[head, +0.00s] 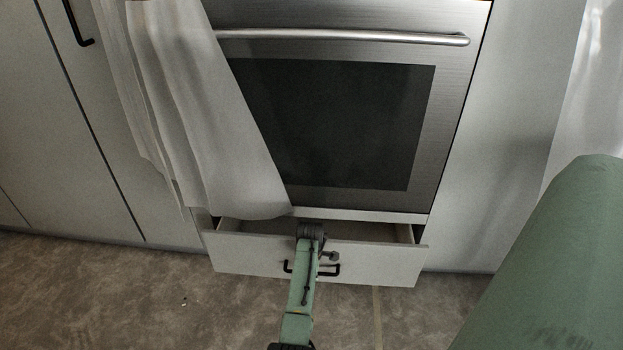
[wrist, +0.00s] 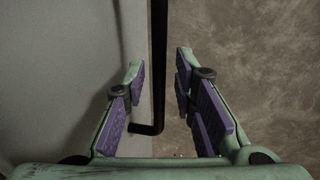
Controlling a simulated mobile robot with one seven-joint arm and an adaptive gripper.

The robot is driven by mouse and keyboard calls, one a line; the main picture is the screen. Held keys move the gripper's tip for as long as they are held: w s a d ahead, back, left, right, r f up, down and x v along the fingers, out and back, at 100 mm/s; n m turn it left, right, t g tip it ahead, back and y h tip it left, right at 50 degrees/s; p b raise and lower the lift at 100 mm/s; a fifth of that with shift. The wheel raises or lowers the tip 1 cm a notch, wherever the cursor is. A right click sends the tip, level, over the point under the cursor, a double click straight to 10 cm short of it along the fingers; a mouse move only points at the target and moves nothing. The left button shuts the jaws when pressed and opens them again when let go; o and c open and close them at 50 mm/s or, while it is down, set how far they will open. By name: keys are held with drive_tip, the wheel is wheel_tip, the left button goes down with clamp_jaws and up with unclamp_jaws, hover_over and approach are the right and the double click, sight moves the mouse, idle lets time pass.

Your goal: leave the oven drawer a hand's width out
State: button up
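The oven drawer (head: 375,263) under the oven is pulled part way out; its pale front stands forward of the oven face and the dark gap behind its top edge shows. Its black bar handle (head: 328,273) is on the middle of the front, partly hidden by my arm. In the wrist view the handle (wrist: 159,60) runs up between the fingers of my gripper (wrist: 161,78). The fingers are apart, with a gap on each side of the bar. The left finger lies between the handle and the drawer front. In the head view my gripper (head: 326,258) is small and at the handle.
The steel oven (head: 330,130) has a horizontal bar handle (head: 350,37). A white cloth (head: 190,110) hangs over its left side down to the drawer's top edge. Cabinet doors (head: 60,150) stand left. The brown floor (head: 140,295) in front of the drawer looks mostly clear.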

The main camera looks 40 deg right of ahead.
drive_tip(key=shift+o, duration=0.2)
wheel_tip(320, 180, up, 12)
drive_tip(key=s+a, duration=0.1)
drive_tip(key=shift+s+a, duration=0.25)
drive_tip(key=shift+a, duration=0.15)
drive_tip(key=shift+f, duration=0.1)
idle(0.4)
